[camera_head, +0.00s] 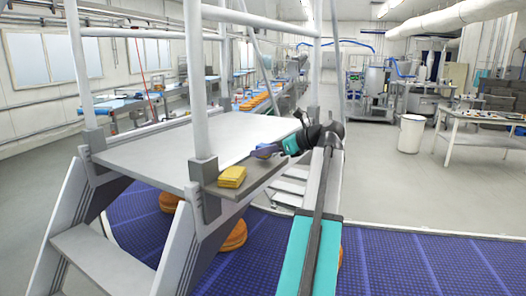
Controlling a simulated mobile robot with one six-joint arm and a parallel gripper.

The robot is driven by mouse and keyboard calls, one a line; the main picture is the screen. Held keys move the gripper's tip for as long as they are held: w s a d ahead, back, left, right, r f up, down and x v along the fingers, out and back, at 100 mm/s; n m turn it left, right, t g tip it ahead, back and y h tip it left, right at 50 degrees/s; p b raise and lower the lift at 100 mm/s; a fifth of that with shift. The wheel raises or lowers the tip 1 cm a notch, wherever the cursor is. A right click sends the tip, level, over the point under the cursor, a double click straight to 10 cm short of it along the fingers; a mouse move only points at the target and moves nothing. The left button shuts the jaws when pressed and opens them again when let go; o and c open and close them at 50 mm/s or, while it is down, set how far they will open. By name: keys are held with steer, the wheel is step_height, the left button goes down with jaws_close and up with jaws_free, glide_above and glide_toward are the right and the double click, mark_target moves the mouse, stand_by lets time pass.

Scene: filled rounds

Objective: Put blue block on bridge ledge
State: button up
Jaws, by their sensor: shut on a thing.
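The bridge (165,140) is a grey stepped platform with white rails, standing over a blue conveyor belt. Its ledge (245,181) is a narrow grey strip along the near right side. My gripper (262,152) is over the far part of the ledge, shut on the blue block (266,147). The block is small in view and mostly hidden by the fingers. I cannot tell whether it touches the ledge. My arm reaches in from the lower right, along the bridge's right side.
Orange round stacks (233,235) sit on the blue belt (430,262) below. A white bin (411,133) and a table (480,118) stand at the right.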

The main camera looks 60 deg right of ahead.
steer(key=shift+f, duration=0.4)
steer(key=shift+f, duration=0.1)
steer(key=o, duration=1.1)
steer(key=shift+f, duration=0.1)
steer(key=shift+c, duration=0.2)
steer(key=shift+r, duration=0.2)
steer(key=b+v, duration=0.2)
steer(key=v, duration=1)
steer(key=shift+b, duration=0.35)
steer(key=shift+r, duration=0.15)
